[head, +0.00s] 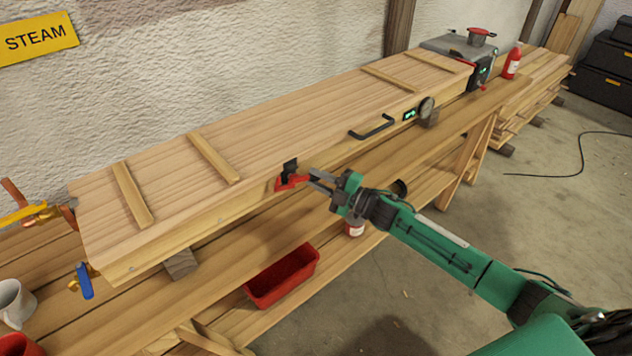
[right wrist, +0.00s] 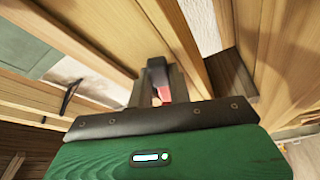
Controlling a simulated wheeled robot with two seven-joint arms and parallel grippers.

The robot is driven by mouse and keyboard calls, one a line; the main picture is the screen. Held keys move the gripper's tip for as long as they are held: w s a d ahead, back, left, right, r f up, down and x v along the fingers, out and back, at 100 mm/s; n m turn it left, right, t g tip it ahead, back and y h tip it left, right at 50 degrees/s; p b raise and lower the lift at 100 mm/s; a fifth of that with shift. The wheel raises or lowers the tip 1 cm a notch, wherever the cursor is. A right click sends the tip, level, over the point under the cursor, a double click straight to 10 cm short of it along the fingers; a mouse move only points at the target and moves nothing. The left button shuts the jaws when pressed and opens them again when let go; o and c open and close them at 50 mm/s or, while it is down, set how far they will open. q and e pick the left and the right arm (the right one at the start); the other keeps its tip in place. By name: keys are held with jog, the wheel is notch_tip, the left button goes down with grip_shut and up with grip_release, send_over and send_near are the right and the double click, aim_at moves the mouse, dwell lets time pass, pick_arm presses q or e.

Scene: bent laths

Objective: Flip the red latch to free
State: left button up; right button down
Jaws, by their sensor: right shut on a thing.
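The red latch (head: 291,181) sits on the front face of the long wooden steam box (head: 270,120), below a black catch (head: 290,167) at the lid's edge. My right gripper (head: 313,180) reaches in from the right and is shut on the red latch's right end. In the right wrist view, a bit of the red latch (right wrist: 165,94) shows between the fingers, with a dark part just above it. The gripper hides much of the latch there, and I cannot tell the latch's exact angle. My left gripper is not in view.
A white mug (head: 14,302) and a blue-handled valve (head: 84,281) are at the left. The floor at right is mostly clear.

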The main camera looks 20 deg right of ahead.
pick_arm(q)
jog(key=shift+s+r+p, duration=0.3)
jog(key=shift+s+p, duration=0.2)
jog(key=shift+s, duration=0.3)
pick_arm(e)
jog(key=shift+d+r+n+g, duration=0.15)
jog(key=shift+r+n+g, duration=0.4)
jog(key=shift+n, duration=0.65)
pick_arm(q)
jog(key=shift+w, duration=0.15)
pick_arm(e)
jog(key=c, duration=1.3)
grip_release()
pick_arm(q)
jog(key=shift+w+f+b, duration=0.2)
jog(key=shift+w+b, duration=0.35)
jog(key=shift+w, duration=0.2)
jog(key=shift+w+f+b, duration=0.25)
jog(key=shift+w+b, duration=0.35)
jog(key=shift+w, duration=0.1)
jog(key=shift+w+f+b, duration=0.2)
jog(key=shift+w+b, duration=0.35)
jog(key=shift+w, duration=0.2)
pick_arm(e)
jog(key=shift+v, duration=6.85)
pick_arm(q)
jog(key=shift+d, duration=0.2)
pick_arm(e)
jog(key=shift+r, duration=0.1)
